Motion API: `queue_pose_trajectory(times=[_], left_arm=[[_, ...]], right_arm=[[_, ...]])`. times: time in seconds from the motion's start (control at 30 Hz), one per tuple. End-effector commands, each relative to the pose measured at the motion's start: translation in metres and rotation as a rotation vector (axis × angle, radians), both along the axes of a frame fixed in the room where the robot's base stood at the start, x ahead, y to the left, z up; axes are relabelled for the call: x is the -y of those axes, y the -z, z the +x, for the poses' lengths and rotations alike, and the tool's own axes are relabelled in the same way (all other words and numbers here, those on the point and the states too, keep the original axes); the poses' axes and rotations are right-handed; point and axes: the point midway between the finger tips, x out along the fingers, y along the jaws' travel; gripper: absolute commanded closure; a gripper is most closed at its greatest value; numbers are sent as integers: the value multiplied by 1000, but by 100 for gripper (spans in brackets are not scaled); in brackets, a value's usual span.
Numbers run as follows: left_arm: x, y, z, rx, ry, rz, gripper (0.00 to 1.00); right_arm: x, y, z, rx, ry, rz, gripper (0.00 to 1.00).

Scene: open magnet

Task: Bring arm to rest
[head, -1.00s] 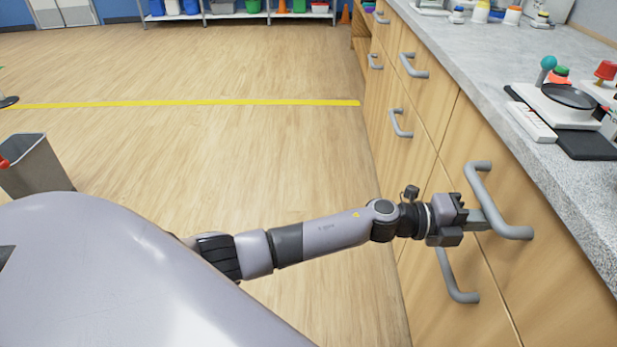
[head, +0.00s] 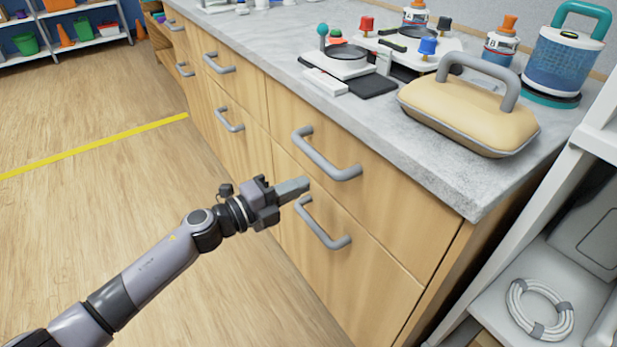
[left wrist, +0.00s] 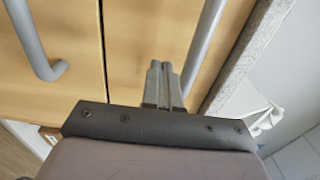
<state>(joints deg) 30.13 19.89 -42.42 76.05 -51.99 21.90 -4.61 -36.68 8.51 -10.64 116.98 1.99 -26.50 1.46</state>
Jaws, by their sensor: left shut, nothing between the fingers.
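My left arm comes in from the lower left in the head view. Its gripper (head: 294,188) is shut and empty, with its fingers pointing at the wooden cabinet front. The fingertips appear close to the upper drawer handle (head: 325,155) and the lower drawer handle (head: 321,225); whether they touch is hard to tell. In the left wrist view the shut fingers (left wrist: 165,82) lie together between two grey handles, with nothing between them. My right gripper is not in view.
The grey countertop (head: 440,180) holds a tan case with a handle (head: 470,110), a scale (head: 345,62) and bottles. A white shelf unit (head: 575,200) with a coiled cable (head: 540,308) stands at the right. The wooden floor (head: 90,210) at the left is clear.

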Motion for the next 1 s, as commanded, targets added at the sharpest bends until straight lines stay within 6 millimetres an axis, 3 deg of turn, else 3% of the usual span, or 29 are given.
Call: queue_pose_trajectory(times=[0.1, 0.3, 0.67, 0.87, 1.0], left_arm=[[-22, -1, -16, -2, 0, 1, 100], [-47, 1, -34, -2, 0, 1, 100], [-56, 1, -43, -9, -4, -11, 100], [-56, 11, -59, -154, -117, -194, 100], [-68, 31, -79, -362, -283, -412, 100]], right_arm=[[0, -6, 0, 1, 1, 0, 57], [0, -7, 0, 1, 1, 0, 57], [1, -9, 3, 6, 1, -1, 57], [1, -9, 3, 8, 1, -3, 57], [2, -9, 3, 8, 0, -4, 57]])
